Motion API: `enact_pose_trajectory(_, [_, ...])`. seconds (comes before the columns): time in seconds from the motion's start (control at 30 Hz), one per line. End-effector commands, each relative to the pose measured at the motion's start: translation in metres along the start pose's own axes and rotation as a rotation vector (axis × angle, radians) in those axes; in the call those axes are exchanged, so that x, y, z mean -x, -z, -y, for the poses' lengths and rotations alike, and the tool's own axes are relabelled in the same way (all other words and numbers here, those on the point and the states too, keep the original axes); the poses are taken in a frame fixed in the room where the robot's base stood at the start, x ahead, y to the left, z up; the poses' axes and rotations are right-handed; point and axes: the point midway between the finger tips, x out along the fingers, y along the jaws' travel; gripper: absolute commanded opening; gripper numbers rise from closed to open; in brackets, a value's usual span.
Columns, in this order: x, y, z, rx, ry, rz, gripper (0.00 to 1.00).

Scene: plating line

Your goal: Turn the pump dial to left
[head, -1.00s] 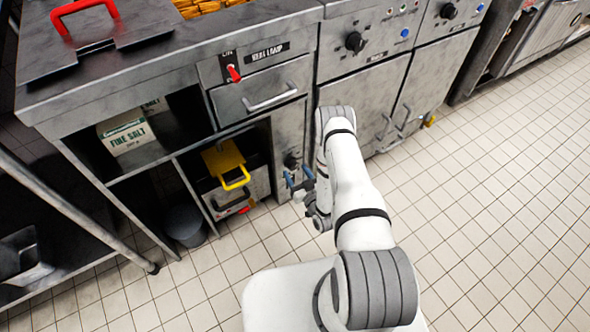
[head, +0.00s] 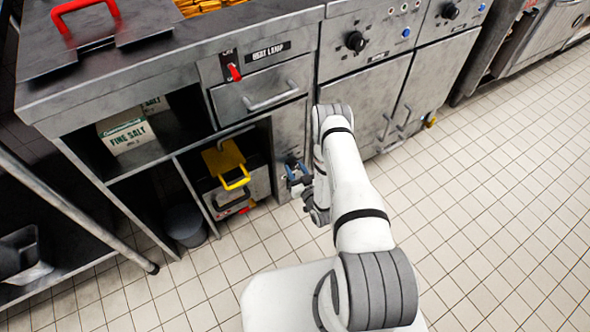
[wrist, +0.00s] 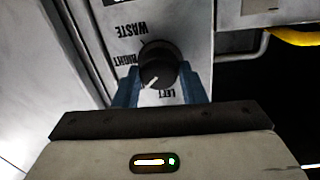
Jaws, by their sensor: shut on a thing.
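In the head view, my gripper (head: 296,172) is at the narrow panel low on the counter front; the dial is mostly hidden there by the fingers.
A yellow-handled thing (head: 226,163) sits in the open bay left of the panel. Above are a drawer (head: 262,96) and a red heat lamp switch (head: 233,72). A grey bin (head: 186,225) stands on the floor at left. Tiled floor to the right is clear.

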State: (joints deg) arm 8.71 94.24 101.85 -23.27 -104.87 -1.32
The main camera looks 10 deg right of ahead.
Motion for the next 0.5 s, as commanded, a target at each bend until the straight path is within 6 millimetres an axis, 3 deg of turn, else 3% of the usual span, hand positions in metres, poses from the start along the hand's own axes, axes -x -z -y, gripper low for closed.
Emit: enact_pose_trajectory(0.5, [0.0009,-0.0010,-0.0004,0.120,0.002,-0.008,0.15])
